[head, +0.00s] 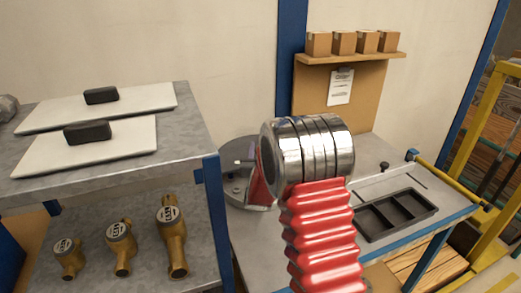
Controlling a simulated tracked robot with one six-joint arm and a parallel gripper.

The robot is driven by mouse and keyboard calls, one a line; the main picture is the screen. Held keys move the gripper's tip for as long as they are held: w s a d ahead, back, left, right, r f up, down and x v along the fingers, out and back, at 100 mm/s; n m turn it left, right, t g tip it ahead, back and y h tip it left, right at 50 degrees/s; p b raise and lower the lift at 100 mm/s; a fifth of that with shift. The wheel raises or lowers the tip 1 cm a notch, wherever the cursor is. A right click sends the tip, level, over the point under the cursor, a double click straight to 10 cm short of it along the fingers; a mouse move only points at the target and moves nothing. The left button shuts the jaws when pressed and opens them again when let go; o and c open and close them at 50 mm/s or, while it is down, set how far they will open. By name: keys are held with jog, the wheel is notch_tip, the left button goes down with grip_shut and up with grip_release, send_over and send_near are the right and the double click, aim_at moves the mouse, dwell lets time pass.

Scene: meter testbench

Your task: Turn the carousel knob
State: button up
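A round grey metal disc (240,194), which looks like the carousel, lies on the workbench in the middle of the head view. My arm's metal wrist rings and red bellows cover its right side. A small metal fitting (243,163) stands on or above the disc; I cannot tell whether it is the knob. A small dark knob-like piece (385,166) stands on the bench to the right of my arm. My gripper's fingers do not show; my arm hides that area.
A grey shelf (190,130) at left holds two white boards with black blocks; several brass meter bodies (172,235) stand below. A black divided tray (396,215) lies on the right of the bench. A shelf with small boxes (343,43) hangs behind. Yellow racking stands far right.

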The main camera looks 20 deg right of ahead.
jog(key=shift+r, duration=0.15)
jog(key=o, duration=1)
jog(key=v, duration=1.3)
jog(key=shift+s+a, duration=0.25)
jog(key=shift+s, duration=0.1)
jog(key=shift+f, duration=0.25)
